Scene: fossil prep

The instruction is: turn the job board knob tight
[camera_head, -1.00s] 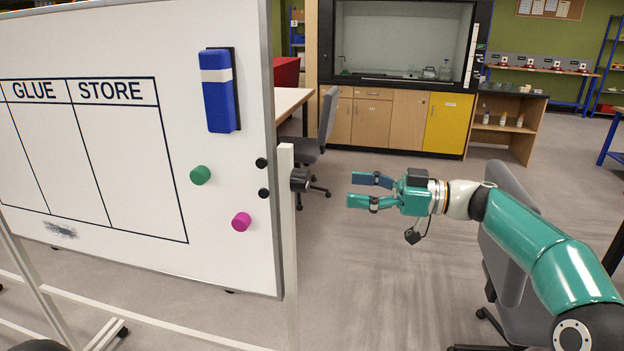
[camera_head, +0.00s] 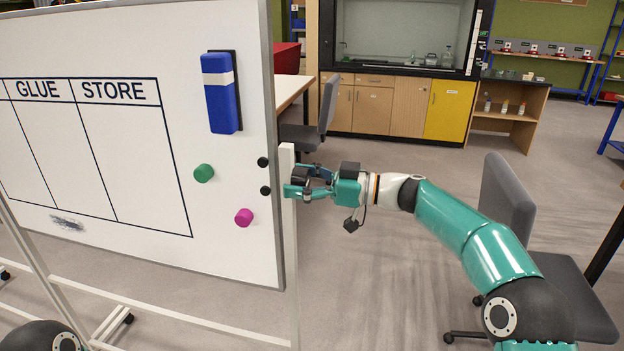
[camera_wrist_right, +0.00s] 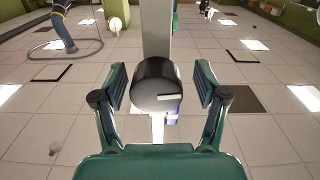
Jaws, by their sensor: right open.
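The job board (camera_head: 240,240) is a white board with columns headed GLUE and STORE, standing at the left in the head view. Its black knob (camera_head: 299,174) is on the white post (camera_head: 290,250) at the board's right edge, partly hidden by my gripper. In the right wrist view the knob (camera_wrist_right: 157,84) sits between my open fingers, with a gap on each side. My right gripper (camera_head: 300,180) is open around the knob; it also shows in the right wrist view (camera_wrist_right: 158,92). My left gripper is not in view.
A blue eraser (camera_head: 219,95), a green magnet (camera_head: 204,173) and a pink magnet (camera_head: 243,217) are on the board. A grey chair (camera_head: 560,290) stands close to my right arm, another (camera_head: 310,135) behind the post.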

